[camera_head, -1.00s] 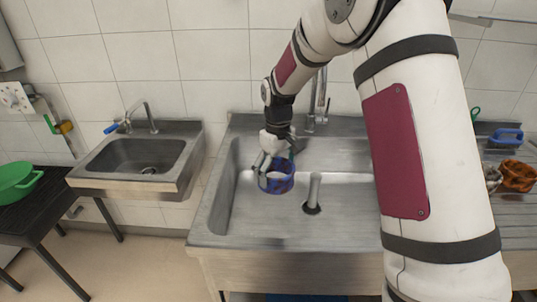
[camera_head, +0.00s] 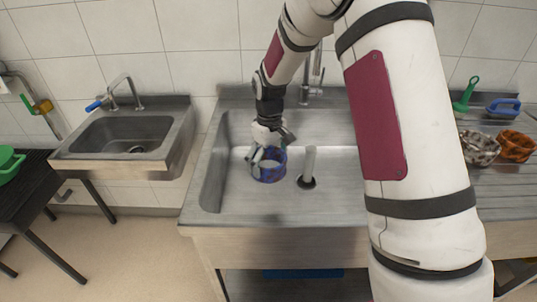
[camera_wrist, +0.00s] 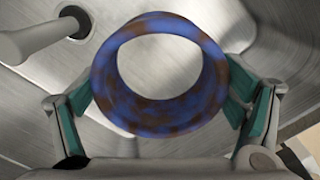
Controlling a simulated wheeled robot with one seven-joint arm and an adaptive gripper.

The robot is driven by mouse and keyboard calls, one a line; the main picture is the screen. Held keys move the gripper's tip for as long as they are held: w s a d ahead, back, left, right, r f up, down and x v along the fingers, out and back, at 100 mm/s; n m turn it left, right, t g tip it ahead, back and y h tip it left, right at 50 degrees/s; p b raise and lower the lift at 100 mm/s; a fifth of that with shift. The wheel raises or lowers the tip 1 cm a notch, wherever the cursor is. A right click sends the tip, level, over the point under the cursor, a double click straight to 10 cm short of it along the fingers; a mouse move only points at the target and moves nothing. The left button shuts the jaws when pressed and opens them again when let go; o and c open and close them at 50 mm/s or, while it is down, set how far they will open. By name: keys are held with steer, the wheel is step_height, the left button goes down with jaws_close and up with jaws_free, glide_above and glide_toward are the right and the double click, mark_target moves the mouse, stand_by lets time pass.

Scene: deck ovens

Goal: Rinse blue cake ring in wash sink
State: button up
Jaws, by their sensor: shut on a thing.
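The blue cake ring (camera_head: 269,171) has brown smudges on it. It is inside the large wash sink (camera_head: 228,199), left of the upright drain pipe. My gripper (camera_head: 266,148) is shut on the ring from above. In the wrist view the ring (camera_wrist: 160,119) sits between the green-padded fingers of my gripper (camera_wrist: 160,95), and brown patches show all over its wall. I cannot tell whether the ring touches the sink floor. The tap (camera_head: 306,90) stands behind the basin, partly hidden by my arm. No running water is visible.
An upright pipe (camera_head: 309,164) stands in the basin right of the ring. A small hand sink (camera_head: 124,134) hangs at left. A patterned grey ring (camera_head: 479,148), an orange-brown ring (camera_head: 515,146), a green brush (camera_head: 465,95) and a blue brush (camera_head: 503,106) are at right.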

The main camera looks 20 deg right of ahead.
steer(key=shift+f+b, duration=4.1)
steer(key=shift+f, duration=4.9)
steer(key=shift+r, duration=0.1)
step_height(320, 180, up, 24)
steer(key=p, duration=1)
